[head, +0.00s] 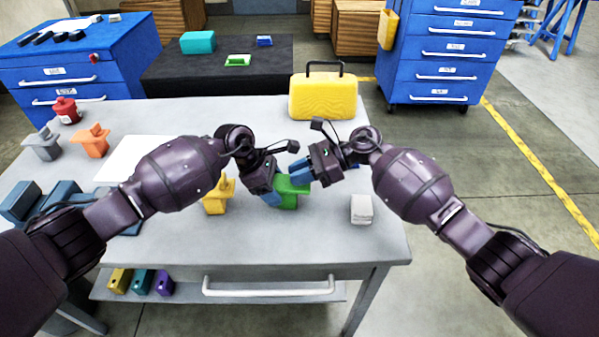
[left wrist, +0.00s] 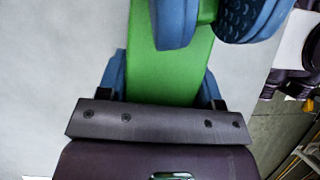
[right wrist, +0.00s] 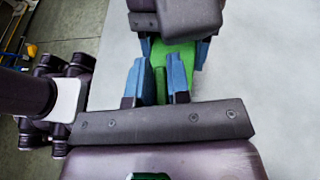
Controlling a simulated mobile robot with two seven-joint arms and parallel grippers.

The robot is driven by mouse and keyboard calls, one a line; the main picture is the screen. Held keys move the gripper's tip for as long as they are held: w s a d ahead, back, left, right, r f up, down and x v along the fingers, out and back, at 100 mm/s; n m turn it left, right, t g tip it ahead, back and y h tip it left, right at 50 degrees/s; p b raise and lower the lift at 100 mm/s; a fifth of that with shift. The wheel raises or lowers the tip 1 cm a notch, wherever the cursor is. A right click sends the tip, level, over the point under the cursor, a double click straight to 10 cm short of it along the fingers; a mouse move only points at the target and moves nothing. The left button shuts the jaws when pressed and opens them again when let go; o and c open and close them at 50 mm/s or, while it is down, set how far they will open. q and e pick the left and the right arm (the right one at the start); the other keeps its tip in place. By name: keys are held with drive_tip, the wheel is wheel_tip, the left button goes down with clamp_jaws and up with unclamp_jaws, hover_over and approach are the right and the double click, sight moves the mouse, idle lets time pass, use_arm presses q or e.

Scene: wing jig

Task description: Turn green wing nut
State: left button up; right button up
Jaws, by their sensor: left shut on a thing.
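The green wing nut piece (head: 292,187) is near the front middle of the grey table, on a green jig body (head: 288,202); the grippers partly hide both. My left gripper (head: 272,196) is shut on the green body, with its blue fingers on either side of it in the left wrist view (left wrist: 165,85). My right gripper (head: 301,172) is at the top of the green piece. In the right wrist view its blue fingers stand apart on either side of a narrow green upright part (right wrist: 160,85), with a gap visible beside it.
A yellow jig (head: 216,198) stands just left of the green one, and a pale block (head: 361,209) to its right. A yellow case (head: 323,97) stands at the back.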

use_arm(q)
drive_tip(key=shift+r, duration=0.1)
use_arm(e)
clamp_jaws()
drive_tip(key=shift+d, duration=0.1)
drive_tip(key=shift+f, duration=0.1)
drive_tip(key=shift+w+m+t, duration=0.1)
drive_tip(key=shift+m+t, duration=1.4)
drive_tip(key=shift+t, duration=0.2)
use_arm(q)
drive_tip(key=shift+r, duration=0.1)
use_arm(e)
drive_tip(key=o, duration=0.6)
unclamp_jaws()
drive_tip(key=shift+c, duration=0.2)
drive_tip(key=v, duration=1.2)
